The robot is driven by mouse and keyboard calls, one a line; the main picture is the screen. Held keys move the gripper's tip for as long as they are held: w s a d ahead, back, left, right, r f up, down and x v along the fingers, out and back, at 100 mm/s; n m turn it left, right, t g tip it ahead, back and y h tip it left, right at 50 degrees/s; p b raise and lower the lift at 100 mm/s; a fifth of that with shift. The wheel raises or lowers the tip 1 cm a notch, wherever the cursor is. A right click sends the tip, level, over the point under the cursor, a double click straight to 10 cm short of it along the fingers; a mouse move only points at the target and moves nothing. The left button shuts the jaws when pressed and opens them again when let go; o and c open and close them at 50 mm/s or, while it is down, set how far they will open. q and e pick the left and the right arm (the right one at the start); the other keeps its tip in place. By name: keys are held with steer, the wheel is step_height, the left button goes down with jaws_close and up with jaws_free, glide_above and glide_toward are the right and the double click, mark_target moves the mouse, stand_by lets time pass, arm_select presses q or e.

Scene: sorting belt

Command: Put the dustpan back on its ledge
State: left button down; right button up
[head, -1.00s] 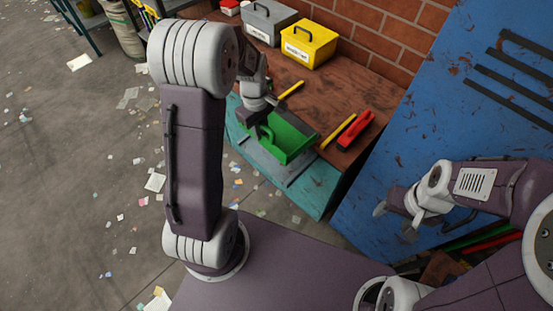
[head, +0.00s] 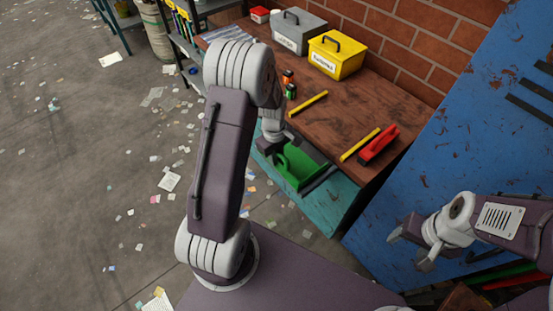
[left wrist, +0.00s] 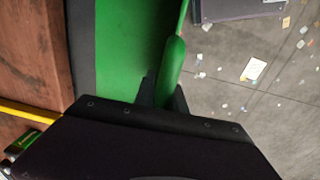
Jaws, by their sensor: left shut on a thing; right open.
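In the left wrist view the handle (left wrist: 173,62) sits between the dark fingers, and the pan's green body (left wrist: 120,45) lies beside the bench edge. The ledge is a teal front shelf (head: 333,205) below the bench top; the pan hides part of it, and I cannot tell whether they touch. My right gripper (head: 408,246) is open and empty in front of the blue panel.
Yellow strips (head: 307,104) (head: 360,144) and a red brush (head: 379,146) lie on the bench top (head: 335,115). Small batteries (head: 290,90), a yellow box (head: 337,56) and a grey box (head: 299,32) stand further back. The blue panel (head: 480,130) rises at right. Paper scraps litter the floor.

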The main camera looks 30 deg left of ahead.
arm_select(q)
steer(key=shift+w+f, duration=0.15)
steer(key=shift+f, duration=0.3)
steer(key=shift+f, duration=0.1)
steer(key=c, duration=1.4)
jaws_free()
steer(key=r, duration=0.4)
steer(key=r+p, duration=0.1)
steer(key=r, duration=0.3)
steer(key=r+p, duration=0.1)
steer(key=r, duration=0.3)
steer(key=shift+s+a+r, duration=0.1)
steer(key=shift+s+r, duration=0.05)
steer(key=shift+s, duration=0.25)
steer(key=shift+s+d+r+m+t+p, duration=0.1)
steer(key=shift+s+d+r+m+p, duration=0.25)
steer(key=shift+s+d+m, duration=1.4)
steer(key=shift+s+d+r+m+t+p, duration=0.1)
steer(key=shift+s+d+m+p, duration=0.55)
steer(key=shift+s+m, duration=1.85)
steer(key=shift+s+d+r+m+t+p, duration=0.1)
steer(key=shift+s+d+r+m+p, duration=0.15)
steer(key=shift+s+d+m, duration=1.8)
